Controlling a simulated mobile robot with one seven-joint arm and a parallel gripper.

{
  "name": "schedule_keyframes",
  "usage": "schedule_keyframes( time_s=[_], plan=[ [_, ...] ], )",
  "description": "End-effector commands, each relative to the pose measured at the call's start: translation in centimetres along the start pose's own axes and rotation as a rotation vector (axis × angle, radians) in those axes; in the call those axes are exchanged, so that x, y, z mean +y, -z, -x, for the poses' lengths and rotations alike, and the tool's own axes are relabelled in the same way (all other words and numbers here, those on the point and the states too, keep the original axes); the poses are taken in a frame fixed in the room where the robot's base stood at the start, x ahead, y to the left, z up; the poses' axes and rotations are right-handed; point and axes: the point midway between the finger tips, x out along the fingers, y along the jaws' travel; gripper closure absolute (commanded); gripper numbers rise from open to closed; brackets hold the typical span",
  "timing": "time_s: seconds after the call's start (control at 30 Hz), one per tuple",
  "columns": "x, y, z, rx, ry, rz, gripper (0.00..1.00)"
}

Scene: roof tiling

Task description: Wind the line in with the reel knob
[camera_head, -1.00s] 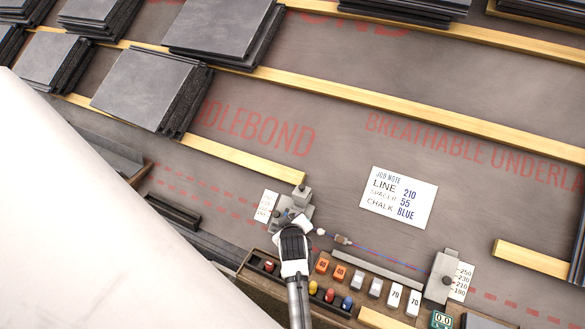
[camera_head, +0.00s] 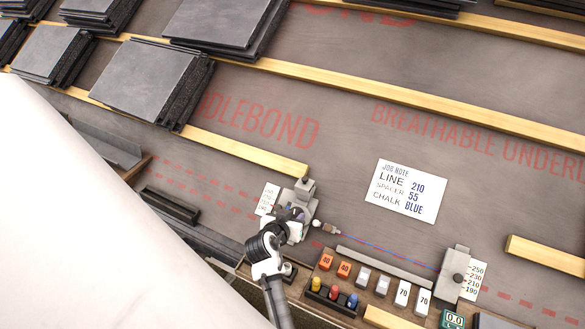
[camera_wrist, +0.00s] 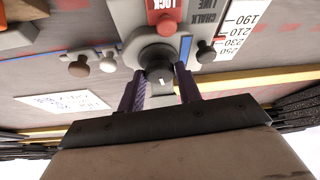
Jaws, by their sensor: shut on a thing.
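The grey chalk line reel (camera_head: 302,200) stands on the underlay at the lower middle of the head view. In the wrist view its housing (camera_wrist: 125,15) carries a red LOCK button (camera_wrist: 165,14) and a dark round reel knob (camera_wrist: 157,56). My gripper (camera_wrist: 160,82) has its two purple fingers on either side of the knob and is shut on it. In the head view my gripper (camera_head: 292,224) covers the reel's near side, so the knob is hidden there. The line (camera_head: 385,250), blue and red, runs right from a small fitting (camera_head: 328,227) to a grey block (camera_head: 454,272).
A wooden tray (camera_head: 318,305) with orange, grey and white blocks and coloured pegs lies just right of my arm. A job note (camera_head: 407,190) reads line 210, spacer 55, chalk blue. Slate stacks (camera_head: 150,80) and battens (camera_head: 400,95) lie farther up.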

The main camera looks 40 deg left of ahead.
Motion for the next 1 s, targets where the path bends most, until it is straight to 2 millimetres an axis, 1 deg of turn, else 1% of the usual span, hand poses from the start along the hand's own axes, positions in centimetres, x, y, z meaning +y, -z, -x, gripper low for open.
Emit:
schedule_keyframes(
  time_s=[0.3,0.8,0.83,0.97,1.0],
  plan=[
    [-0.08,-0.07,-0.07,-0.001,-0.045,-0.097,0.89],
    [-0.07,-0.03,-0.04,-0.003,-0.052,-0.112,0.89],
    [-0.07,-0.03,-0.04,-0.003,-0.052,-0.112,0.63],
    [-0.08,-0.03,-0.03,-0.002,-0.052,-0.111,0.46],
    [-0.08,-0.03,-0.03,-0.002,-0.052,-0.111,0.45]
  ],
)
